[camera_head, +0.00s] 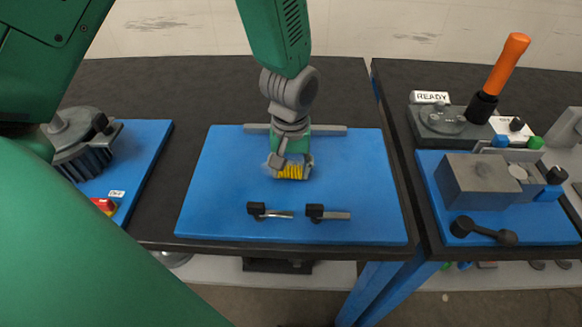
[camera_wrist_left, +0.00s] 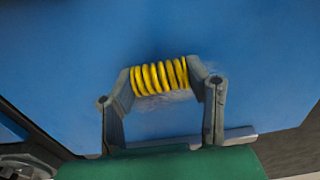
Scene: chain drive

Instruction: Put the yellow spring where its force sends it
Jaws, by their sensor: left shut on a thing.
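The yellow spring (camera_head: 290,172) is a short coil held at the middle of the blue board (camera_head: 225,200) on the centre table. My left gripper (camera_head: 289,167) comes down from above and is shut on it. In the left wrist view the spring (camera_wrist_left: 160,77) lies lengthwise between the two fingertips of the gripper (camera_wrist_left: 160,80), with one finger at each end. A pale scuffed patch shows on the blue surface behind the spring. I cannot tell whether the spring touches the board. My right gripper is not in view.
Two black-knobbed levers (camera_head: 270,212) (camera_head: 328,214) lie near the board's front. A grey bar (camera_head: 335,130) runs along its back edge. At right stand an orange-handled lever (camera_head: 506,62), a READY sign (camera_head: 430,97) and a grey block (camera_head: 478,182). At left is a dark finned motor (camera_head: 85,145).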

